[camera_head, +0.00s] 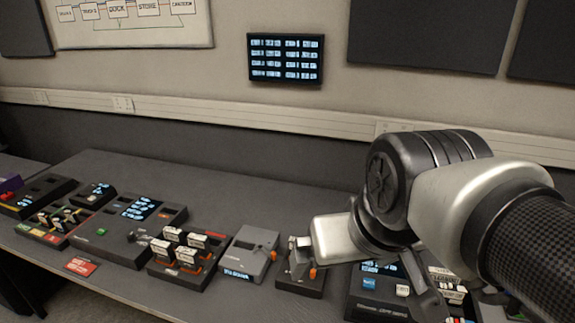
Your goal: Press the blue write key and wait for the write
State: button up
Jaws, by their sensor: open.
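I see nothing held. Whether the gripper touches anything is unclear.
A grey box (248,255) with a small display stands left of the gripper, beside a rack of white-labelled cartridges (185,255). More consoles (140,218) and a red card (81,266) lie further left. The rear desk is clear. A screen (285,58) hangs on the wall.

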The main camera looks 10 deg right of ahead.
aim_at(368, 284)
jog(key=j+z, duration=0.15)
jog(key=z, duration=0.3)
jog(key=j+z, duration=0.1)
jog(key=z, duration=0.3)
